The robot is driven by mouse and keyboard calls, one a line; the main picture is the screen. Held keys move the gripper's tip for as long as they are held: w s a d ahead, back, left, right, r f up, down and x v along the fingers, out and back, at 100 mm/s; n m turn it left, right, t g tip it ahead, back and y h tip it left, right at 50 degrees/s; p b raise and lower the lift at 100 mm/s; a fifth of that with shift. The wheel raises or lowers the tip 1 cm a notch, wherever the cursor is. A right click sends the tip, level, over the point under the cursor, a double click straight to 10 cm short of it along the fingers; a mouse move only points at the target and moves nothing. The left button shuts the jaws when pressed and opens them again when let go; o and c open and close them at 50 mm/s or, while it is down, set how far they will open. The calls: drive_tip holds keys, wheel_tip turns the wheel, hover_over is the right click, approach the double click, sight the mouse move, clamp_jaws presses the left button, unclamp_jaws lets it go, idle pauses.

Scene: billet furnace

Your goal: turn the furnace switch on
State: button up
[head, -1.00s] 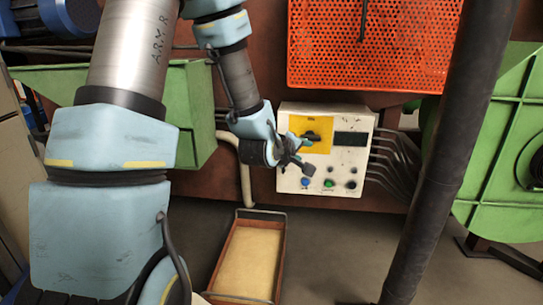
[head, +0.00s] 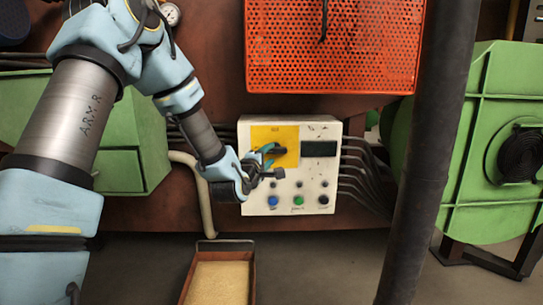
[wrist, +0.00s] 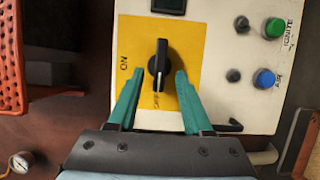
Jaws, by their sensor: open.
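The furnace switch (head: 279,149) is a black rotary knob on a yellow plate (head: 289,132) on a white control box (head: 314,178). In the wrist view, the knob (wrist: 158,65) stands lengthwise, its pale mark at the lower end towards the OFF label. The ON label (wrist: 124,63) is at the left of the plate. My gripper (head: 267,159) is in front of the box at the knob. In the wrist view, its teal fingers (wrist: 159,77) are open, one on each side of the knob's lower part, with gaps visible. Contact is not visible.
An orange perforated guard (head: 335,45) hangs above. A dark vertical pipe (head: 425,150) stands at the right. A sand-filled tray (head: 252,285) lies below.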

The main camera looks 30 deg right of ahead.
sight(275, 150)
drive_tip(key=shift+x, duration=1.5)
clamp_jaws()
